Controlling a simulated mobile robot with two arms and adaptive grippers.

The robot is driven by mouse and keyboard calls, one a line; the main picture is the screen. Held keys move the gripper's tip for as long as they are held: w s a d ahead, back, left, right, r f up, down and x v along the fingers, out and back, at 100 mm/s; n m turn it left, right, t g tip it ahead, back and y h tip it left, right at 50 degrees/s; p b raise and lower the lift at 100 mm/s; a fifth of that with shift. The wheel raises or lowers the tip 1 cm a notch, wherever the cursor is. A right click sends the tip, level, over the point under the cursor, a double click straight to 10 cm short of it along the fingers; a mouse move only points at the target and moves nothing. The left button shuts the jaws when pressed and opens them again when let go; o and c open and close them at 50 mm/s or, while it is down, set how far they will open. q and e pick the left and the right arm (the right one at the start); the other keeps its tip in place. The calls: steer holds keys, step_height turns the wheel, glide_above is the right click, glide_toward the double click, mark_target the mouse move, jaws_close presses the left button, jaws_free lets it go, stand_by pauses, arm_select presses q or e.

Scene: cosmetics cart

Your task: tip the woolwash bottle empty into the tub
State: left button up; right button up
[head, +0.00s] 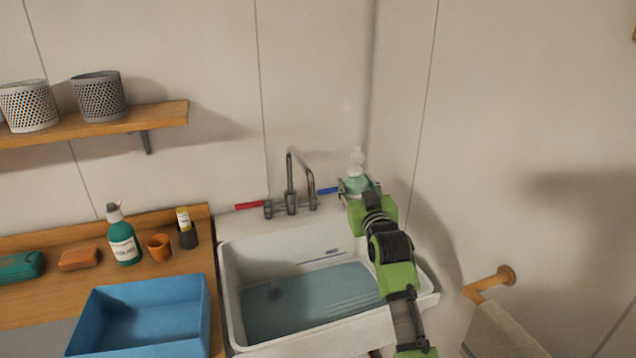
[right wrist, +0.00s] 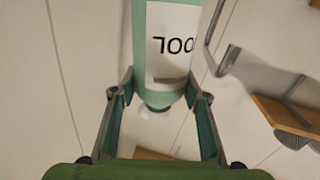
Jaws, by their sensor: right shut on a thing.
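The woolwash bottle is pale green with a white label and whitish cap. In the head view it (head: 357,184) is above the back right corner of the white sink tub (head: 228,290), partly hidden by my right gripper (head: 358,190). In the right wrist view the bottle (right wrist: 168,50) lies between the two fingers of my right gripper (right wrist: 158,92), which is shut on it. Its label letters appear upside down there, cap towards the picture bottom; in the head view its cap is up, so it looks roughly upright. The sink tub holds bluish water. My left gripper is not in view.
A tap (head: 291,190) with red and blue handles stands behind the sink. A blue bin (head: 90,310), dark green bottle (head: 122,240), orange cup (head: 159,247) and sponge (head: 79,258) are at left. A towel rail (head: 490,283) is at right.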

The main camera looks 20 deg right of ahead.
mark_target(344, 180)
steer(key=a+n, duration=0.1)
steer(key=n, duration=0.1)
steer(key=a+r+n, duration=0.1)
steer(key=a+n, duration=0.1)
steer(key=n, duration=0.1)
steer(key=shift+w+r+n+b, duration=0.3)
steer(key=shift+w+b, duration=0.05)
steer(key=shift+a+r+n, duration=0.1)
steer(key=shift+r+n, duration=0.25)
steer(key=shift+n, duration=0.55)
steer(key=n, duration=0.1)
steer(key=r+n, duration=0.1)
steer(key=n, duration=0.1)
steer(key=r+n+p, duration=0.1)
steer(key=shift+d+n+g+h, duration=0.25)
steer(key=shift+n+g+h, duration=0.05)
steer(key=shift+g+h, duration=0.1)
steer(key=shift+w+a+r+n+p, duration=0.1)
steer(key=shift+a+r+n+p, duration=0.2)
steer(key=shift+n+p, duration=0.6)
steer(key=shift+s+a+r+n+p, duration=0.2)
steer(key=shift+n+p, duration=0.35)
steer(key=shift+p, duration=0.6)
steer(key=shift+w+a+r+n+p, duration=0.2)
steer(key=shift+r+n+p, duration=0.15)
steer(key=shift+n+p, duration=0.55)
steer(key=shift+r+p, duration=0.1)
steer(key=shift+p, duration=0.4)
